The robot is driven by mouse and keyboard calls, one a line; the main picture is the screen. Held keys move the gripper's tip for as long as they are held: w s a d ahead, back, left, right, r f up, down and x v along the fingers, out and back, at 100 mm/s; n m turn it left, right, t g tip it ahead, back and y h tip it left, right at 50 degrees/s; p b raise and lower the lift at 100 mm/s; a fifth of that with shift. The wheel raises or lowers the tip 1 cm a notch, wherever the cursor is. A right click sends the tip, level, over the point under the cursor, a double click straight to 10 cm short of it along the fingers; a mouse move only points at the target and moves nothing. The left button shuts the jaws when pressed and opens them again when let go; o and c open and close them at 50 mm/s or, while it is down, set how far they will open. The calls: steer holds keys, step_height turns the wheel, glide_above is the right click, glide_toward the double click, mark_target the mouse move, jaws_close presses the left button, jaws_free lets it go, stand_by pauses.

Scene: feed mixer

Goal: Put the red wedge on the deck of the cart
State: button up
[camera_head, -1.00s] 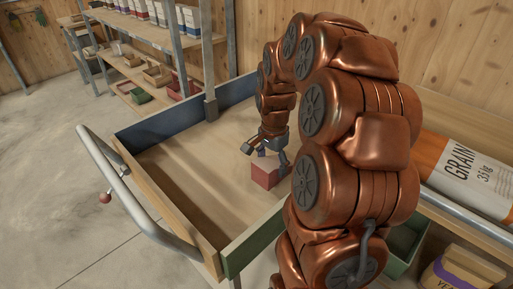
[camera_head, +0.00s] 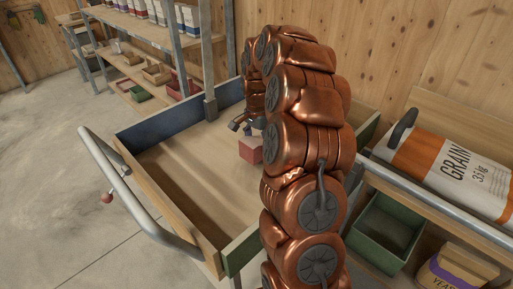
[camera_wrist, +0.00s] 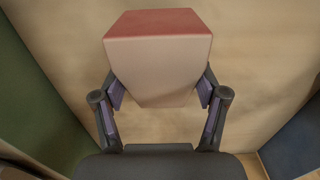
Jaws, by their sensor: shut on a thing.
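The red wedge (camera_head: 250,150) is a small block, dull red and pinkish, above or on the cart's pale wooden deck (camera_head: 185,180). In the wrist view the wedge (camera_wrist: 158,65) sits between both fingers, its red face toward the top of the picture. My gripper (camera_head: 249,127) is shut on it, also in the wrist view (camera_wrist: 160,92). My copper arm hides part of the gripper and the deck's right side. Whether the wedge touches the deck I cannot tell.
The cart has a blue end wall (camera_head: 180,122), a green end wall (camera_head: 242,250) and a metal push handle (camera_head: 125,190). Shelving (camera_head: 150,70) stands behind.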

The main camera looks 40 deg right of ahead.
mark_target(256, 139)
steer(key=shift+w+d, duration=0.1)
steer(key=shift+w, duration=0.2)
steer(key=shift+f+p, duration=0.4)
steer(key=shift+f, duration=1.35)
steer(key=shift+f, duration=0.15)
steer(key=o, duration=1.5)
steer(key=shift+c, duration=0.2)
step_height(256, 139, up, 11)
steer(key=shift+r+b, duration=0.2)
steer(key=shift+b, duration=0.45)
steer(key=shift+r, duration=0.5)
